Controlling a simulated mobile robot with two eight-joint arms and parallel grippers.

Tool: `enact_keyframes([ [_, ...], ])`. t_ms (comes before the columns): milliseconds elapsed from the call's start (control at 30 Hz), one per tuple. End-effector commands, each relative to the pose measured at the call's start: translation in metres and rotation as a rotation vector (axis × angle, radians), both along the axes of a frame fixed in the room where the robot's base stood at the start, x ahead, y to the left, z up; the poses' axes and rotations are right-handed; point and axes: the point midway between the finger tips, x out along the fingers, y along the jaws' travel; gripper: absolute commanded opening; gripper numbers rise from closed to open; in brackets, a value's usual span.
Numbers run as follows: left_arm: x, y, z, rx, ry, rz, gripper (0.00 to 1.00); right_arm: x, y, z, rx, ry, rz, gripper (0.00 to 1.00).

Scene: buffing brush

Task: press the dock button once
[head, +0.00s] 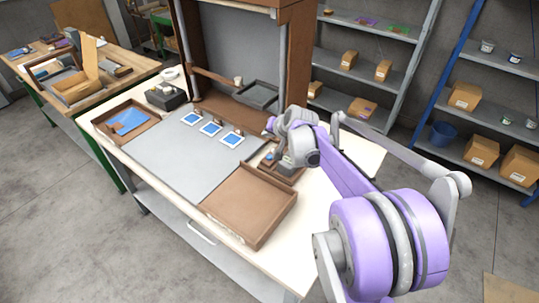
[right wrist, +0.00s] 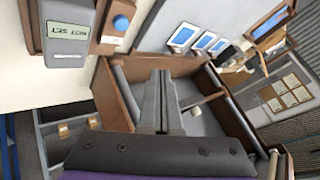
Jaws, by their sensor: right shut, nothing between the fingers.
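The dock is a grey box with a small display reading "NOT SET" (right wrist: 68,32) in the right wrist view. In the head view the dock (head: 268,158) is small and partly hidden behind my right arm. My right gripper (head: 281,162) is close by it, over the right part of the table. In the right wrist view its fingers (right wrist: 159,75) are together and empty, apart from the button. My left gripper is in neither view.
A brown tray (head: 249,204) lies at the table's front. Three blue-faced cards (head: 211,128) lie on the grey mat (head: 165,146). A wooden tray (head: 152,124) with a blue sheet stands left. The tall brown cabinet (head: 294,60) rises behind. Shelves with boxes stand further back.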

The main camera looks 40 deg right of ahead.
Motion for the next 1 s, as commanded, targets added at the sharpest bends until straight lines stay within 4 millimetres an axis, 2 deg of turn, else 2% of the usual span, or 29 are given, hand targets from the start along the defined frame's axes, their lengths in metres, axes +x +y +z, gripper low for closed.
enact_keyframes([
  [33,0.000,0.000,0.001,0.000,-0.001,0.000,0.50,0.003,-0.009,0.000,0.006,-0.008,-0.015,0.00],
  [133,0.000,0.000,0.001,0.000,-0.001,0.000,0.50,0.006,-0.017,0.000,0.013,-0.017,-0.030,0.00],
  [567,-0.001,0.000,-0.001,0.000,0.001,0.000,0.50,0.006,-0.016,-0.003,0.013,-0.016,-0.029,0.00],
  [767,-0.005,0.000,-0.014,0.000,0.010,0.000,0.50,0.005,-0.016,-0.019,0.013,-0.015,-0.029,0.00],
  [1000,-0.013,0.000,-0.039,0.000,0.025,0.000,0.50,0.005,-0.016,-0.052,0.013,-0.013,-0.028,0.00],
])
